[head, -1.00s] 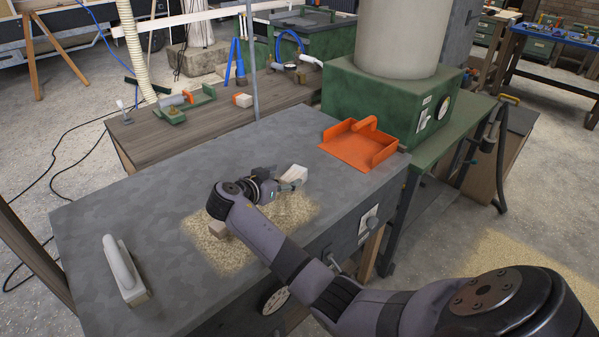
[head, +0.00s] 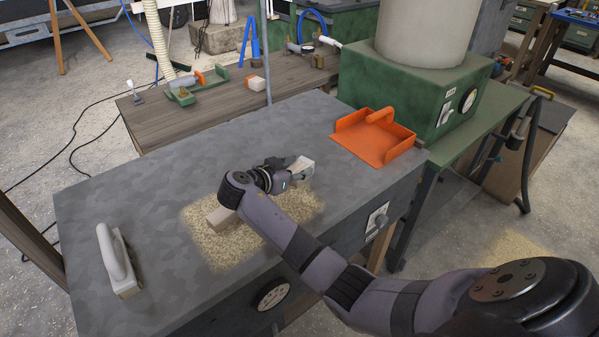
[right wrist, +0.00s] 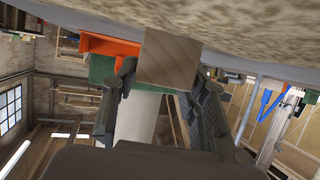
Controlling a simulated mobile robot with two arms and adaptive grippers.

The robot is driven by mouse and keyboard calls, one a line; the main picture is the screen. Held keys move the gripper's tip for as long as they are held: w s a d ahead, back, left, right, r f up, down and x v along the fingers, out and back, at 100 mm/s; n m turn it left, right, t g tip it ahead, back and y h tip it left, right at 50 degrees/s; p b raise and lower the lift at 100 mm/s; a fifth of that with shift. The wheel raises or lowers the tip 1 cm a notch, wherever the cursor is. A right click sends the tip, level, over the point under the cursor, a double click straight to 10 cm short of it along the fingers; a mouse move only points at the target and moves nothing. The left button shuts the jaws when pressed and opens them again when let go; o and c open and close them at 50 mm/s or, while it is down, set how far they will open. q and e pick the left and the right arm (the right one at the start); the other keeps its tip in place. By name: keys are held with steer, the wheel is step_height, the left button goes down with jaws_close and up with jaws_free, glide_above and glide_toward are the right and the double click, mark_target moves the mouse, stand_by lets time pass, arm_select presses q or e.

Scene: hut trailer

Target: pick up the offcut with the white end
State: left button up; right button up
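A pale offcut (head: 303,164) whose far part looks white is at the far right edge of the sawdust on the grey bench top. My right gripper (head: 296,174) has its fingers on either side of it. In the right wrist view, the offcut (right wrist: 168,60) shows a bare wood end between the fingertips (right wrist: 163,80), which appear to press on its sides. Sawdust is close beyond it; I cannot tell whether it is clear of the bench. A second wooden offcut (head: 221,217) lies on the sawdust, partly behind my right arm. My left gripper is out of view.
The grey bench top (head: 130,190) is mostly clear. A green machine (head: 415,95) stands behind. A lower wooden bench (head: 215,110) carries several small tools.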

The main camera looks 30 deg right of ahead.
steer(key=c, duration=0.4)
steer(key=shift+c, duration=1.3)
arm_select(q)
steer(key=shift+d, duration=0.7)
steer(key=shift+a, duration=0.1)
